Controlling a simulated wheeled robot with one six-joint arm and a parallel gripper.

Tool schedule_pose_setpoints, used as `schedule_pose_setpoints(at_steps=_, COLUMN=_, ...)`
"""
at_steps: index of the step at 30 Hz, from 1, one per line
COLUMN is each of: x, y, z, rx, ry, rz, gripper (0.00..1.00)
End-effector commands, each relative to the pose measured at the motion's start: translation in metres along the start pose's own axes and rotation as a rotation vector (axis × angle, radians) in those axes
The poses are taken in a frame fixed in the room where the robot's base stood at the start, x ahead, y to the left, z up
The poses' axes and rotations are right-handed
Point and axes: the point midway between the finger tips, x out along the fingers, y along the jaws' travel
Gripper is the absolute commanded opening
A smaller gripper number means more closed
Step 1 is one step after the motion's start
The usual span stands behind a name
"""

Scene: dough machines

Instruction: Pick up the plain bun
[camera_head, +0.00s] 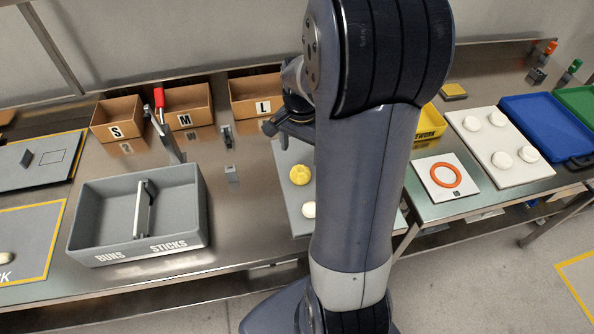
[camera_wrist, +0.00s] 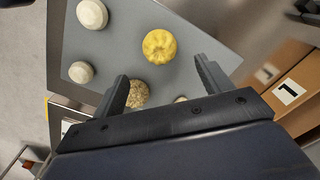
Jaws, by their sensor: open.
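Two pale, smooth buns lie on a grey board (camera_wrist: 108,50) in the wrist view: one at the top (camera_wrist: 91,14), one lower (camera_wrist: 81,72). A yellow, ridged bun (camera_wrist: 159,46) lies to their right. A brown, speckled bun (camera_wrist: 138,93) shows beside the left finger, partly hidden. A sliver of another pale item (camera_wrist: 181,99) shows above the gripper body. In the head view, the yellow bun (camera_head: 299,175) and one pale bun (camera_head: 309,210) show; my arm hides much of the board. My gripper (camera_wrist: 160,68) is open and empty, apparently above the board.
A grey two-part bin (camera_head: 86,222) marked BUNS and STICKS stands left of the board. Cardboard boxes marked S (camera_head: 117,132), M (camera_head: 185,121) and L (camera_head: 264,108) stand behind. A white board (camera_head: 476,148) with several pale pieces lies right, near a blue tray (camera_head: 545,127).

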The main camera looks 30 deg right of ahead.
Motion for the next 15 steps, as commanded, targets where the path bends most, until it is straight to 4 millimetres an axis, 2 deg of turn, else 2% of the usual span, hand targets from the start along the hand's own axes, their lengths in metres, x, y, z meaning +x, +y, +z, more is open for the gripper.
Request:
schedule_pose_setpoints(at_steps=3, x=0.018, y=0.0, z=0.001, rx=-0.001, ry=-0.003, rz=0.002, gripper=0.74)
schedule_pose_setpoints(at_steps=10, x=0.034, y=0.0, z=0.001, rx=-0.002, ry=-0.002, rz=0.001, gripper=0.74)
schedule_pose_setpoints(at_steps=15, x=0.057, y=0.0, z=0.003, rx=-0.003, ry=-0.003, rz=0.003, gripper=0.74)
